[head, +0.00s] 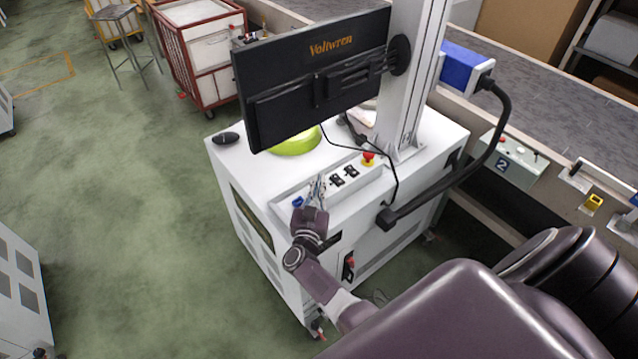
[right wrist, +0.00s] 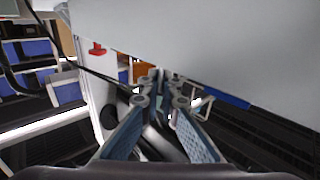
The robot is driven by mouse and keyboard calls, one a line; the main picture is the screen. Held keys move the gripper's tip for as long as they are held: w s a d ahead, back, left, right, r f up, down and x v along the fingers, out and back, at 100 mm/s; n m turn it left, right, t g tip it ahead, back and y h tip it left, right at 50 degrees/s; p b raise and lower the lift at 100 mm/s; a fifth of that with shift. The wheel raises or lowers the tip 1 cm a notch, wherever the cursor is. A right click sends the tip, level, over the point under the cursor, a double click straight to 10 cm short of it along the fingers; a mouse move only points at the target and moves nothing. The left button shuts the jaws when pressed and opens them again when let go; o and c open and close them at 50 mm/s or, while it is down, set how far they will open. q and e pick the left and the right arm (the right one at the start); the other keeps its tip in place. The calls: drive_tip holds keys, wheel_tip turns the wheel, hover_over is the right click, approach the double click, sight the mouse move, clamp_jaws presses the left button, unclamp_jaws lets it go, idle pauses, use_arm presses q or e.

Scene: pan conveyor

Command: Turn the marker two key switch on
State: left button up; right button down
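A control box carrying a dark plate with a white "2" (head: 502,165) sits at the right on the conveyor side. Small controls show on its top, but I cannot make out which is the key switch or its position. My right gripper (head: 317,184) is over the front panel of the white cabinet, left of and well apart from the "2" box. In the right wrist view its fingers (right wrist: 162,76) converge with tips close together, apparently shut, and nothing is clearly held. My left gripper is not in view.
The white cabinet (head: 262,222) bears a monitor (head: 315,78), a red emergency button (head: 368,158) and black switches (head: 344,176). A thick black cable arm (head: 455,188) curves between my right gripper and the "2" box. Open green floor (head: 110,210) lies left.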

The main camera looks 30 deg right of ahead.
drive_tip(key=shift+m+g+h, duration=0.4)
drive_tip(key=shift+g+h, duration=0.1)
drive_tip(key=c, duration=2.2)
unclamp_jaws()
drive_tip(key=shift+r, duration=0.1)
